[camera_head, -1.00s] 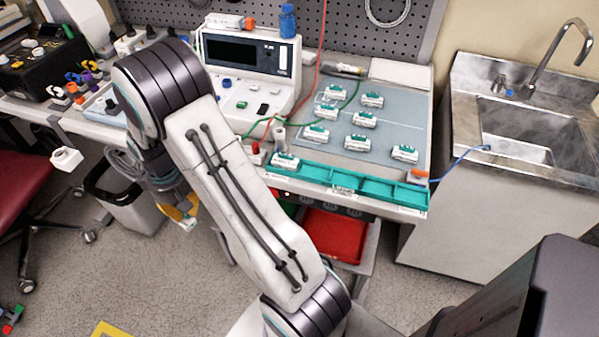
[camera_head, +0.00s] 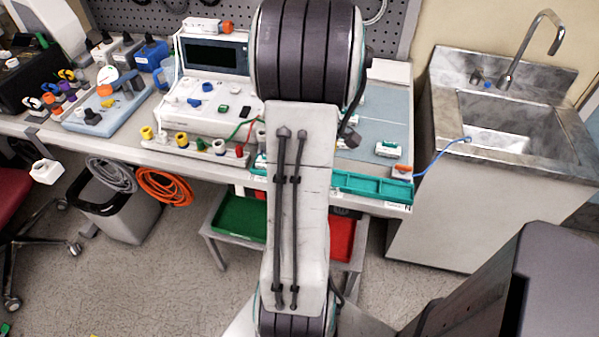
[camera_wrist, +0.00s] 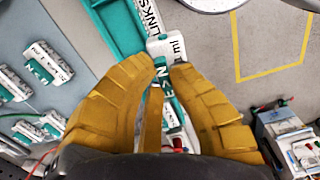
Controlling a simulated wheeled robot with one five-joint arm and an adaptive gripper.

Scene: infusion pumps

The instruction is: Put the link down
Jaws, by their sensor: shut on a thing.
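My gripper (camera_wrist: 163,72) is shut on a white link with a teal label (camera_wrist: 165,47) in the wrist view. The link's white end sticks out beyond the yellow fingertips; its middle is partly covered by them. The teal tray (camera_wrist: 118,30), with a "LINKS" label beside it, lies just beyond and left of the held link. I cannot tell whether they touch. In the head view the teal tray (camera_head: 375,188) shows at the bench's front edge, its left part hidden by my arm. My gripper and the held link are hidden there.
Several other links (camera_wrist: 48,62) lie on the grey mat; one shows beside my arm in the head view (camera_head: 388,149). The pump (camera_head: 213,85) stands on the bench left of my arm. A sink (camera_head: 510,120) is to the right. Green (camera_head: 238,220) and red bins sit below.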

